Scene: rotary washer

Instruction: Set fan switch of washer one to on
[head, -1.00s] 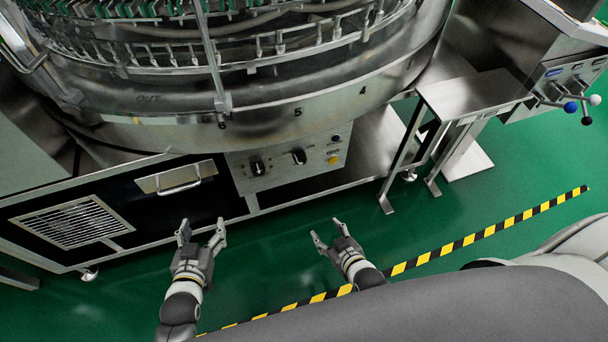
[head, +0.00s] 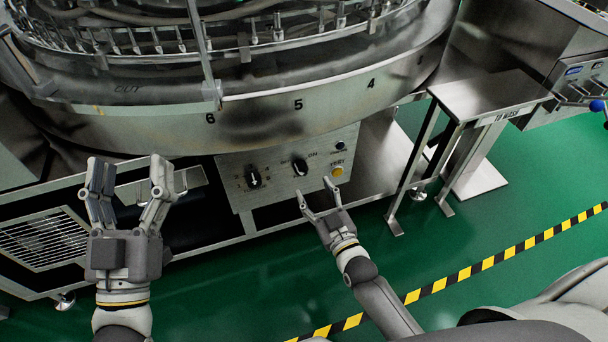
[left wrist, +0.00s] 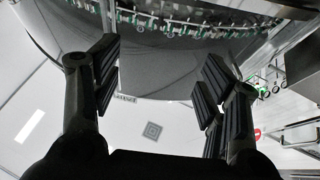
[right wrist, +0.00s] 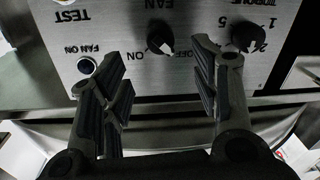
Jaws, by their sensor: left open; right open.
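The washer's control panel (head: 275,190) is on its lower front. The black fan switch (head: 300,167) is at its middle. In the right wrist view the fan switch (right wrist: 158,40) appears upside down, its white pointer toward the OFF mark. The fan-on lamp (right wrist: 86,65) looks dark. My right gripper (head: 315,190) is open and empty, in front of the panel just below the switch. Its fingers (right wrist: 160,85) do not visibly touch the switch. My left gripper (head: 128,165) is open and empty, raised at the left, in front of the dark cabinet front.
The torque knob (head: 253,177) is left of the fan switch, and a yellow button (head: 337,170) is at its right. A steel side table (head: 485,95) stands at the right. Green floor with a striped line (head: 465,272) is open in front.

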